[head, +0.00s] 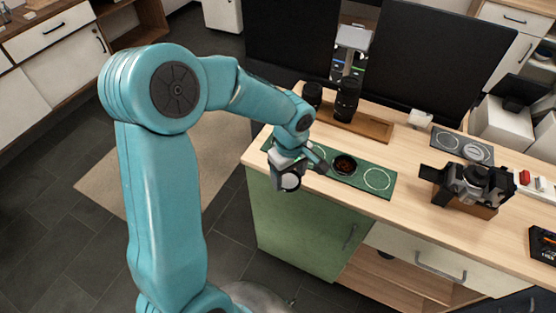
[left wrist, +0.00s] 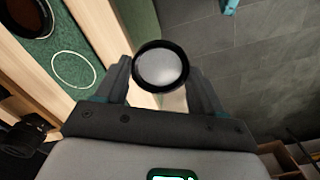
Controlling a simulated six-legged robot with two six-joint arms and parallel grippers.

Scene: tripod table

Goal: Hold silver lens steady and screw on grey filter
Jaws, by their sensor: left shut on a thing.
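My left gripper (head: 293,172) is just off the front edge of the counter, beside the green mat. It is shut on a round, black-rimmed disc with a pale grey face, which looks like the grey filter (head: 290,181). In the left wrist view the grey filter (left wrist: 161,67) sits upright between the two fingers, its face towards the camera. I cannot make out a silver lens for certain. My right gripper is not in view.
The green mat (head: 362,186) has white circles; a dark brown filter (head: 344,165) lies on it. A camera (head: 470,182) on a wooden stand is at the right. A grey mat (head: 449,142) lies behind it. Black monitors stand behind the tray. Bare counter lies between mat and camera.

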